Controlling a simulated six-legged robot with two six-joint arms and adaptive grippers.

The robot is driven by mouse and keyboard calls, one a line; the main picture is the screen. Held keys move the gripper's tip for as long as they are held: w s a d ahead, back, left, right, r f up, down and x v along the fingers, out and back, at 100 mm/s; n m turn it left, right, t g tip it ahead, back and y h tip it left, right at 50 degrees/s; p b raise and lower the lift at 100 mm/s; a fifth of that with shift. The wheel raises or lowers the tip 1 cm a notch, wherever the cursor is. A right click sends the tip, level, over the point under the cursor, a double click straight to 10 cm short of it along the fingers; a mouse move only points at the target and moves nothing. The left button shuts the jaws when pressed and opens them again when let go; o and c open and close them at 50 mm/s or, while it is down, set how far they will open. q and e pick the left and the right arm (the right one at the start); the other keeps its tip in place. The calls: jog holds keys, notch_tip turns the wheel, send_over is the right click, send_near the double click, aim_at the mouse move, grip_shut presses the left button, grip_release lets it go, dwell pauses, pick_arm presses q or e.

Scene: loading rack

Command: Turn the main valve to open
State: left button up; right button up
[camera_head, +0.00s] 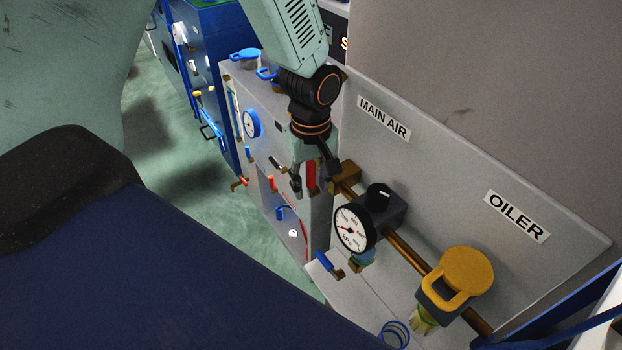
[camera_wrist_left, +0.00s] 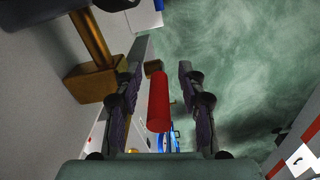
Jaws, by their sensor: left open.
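The main valve has a red lever handle (camera_head: 311,177) and a brass body (camera_head: 346,174) on the pipe below the MAIN AIR label. My left gripper (camera_head: 314,175) is open, with its fingers on either side of the red handle. In the left wrist view the red handle (camera_wrist_left: 158,101) lies between the two open fingers (camera_wrist_left: 163,78), with gaps visible on both sides. The brass valve body (camera_wrist_left: 94,82) is at the left there. Whether a finger touches the handle cannot be told. My right gripper is not in view.
A round gauge (camera_head: 352,228) on a black regulator and a yellow-topped oiler (camera_head: 466,271) sit along the same pipe. A grey panel with another gauge (camera_head: 251,123) and small valves stands behind the gripper. The MAIN AIR label (camera_head: 384,119) is on the back plate.

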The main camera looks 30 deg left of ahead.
pick_arm(q)
jog(key=shift+w+a+f, duration=0.15)
jog(key=shift+w+a, duration=0.05)
jog(key=shift+a, duration=0.05)
jog(key=c, duration=0.4)
grip_shut()
